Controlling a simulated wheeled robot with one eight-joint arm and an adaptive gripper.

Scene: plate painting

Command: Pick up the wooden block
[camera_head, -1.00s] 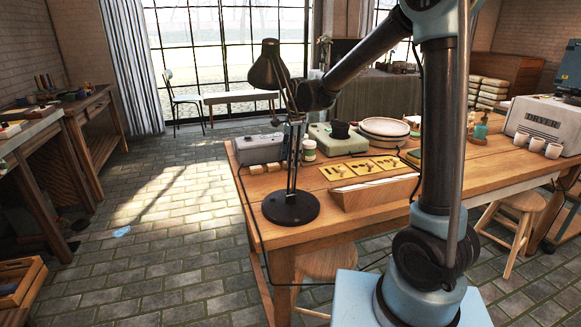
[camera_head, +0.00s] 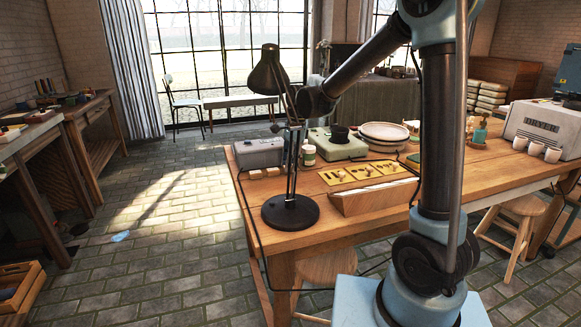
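Small pale wooden blocks (camera_head: 271,172) sit in a row on the wooden table (camera_head: 350,222), in front of the grey box-shaped device (camera_head: 259,153) at the table's left end. I cannot tell which block is the task's one. My arm reaches from the right over the table, and its far end is just behind the black desk lamp (camera_head: 291,211). My gripper is mostly hidden by the lamp's arm, above the table near the device. Its fingers cannot be made out, and no held block shows.
The lamp stands close in front of the blocks. Open floor lies left.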

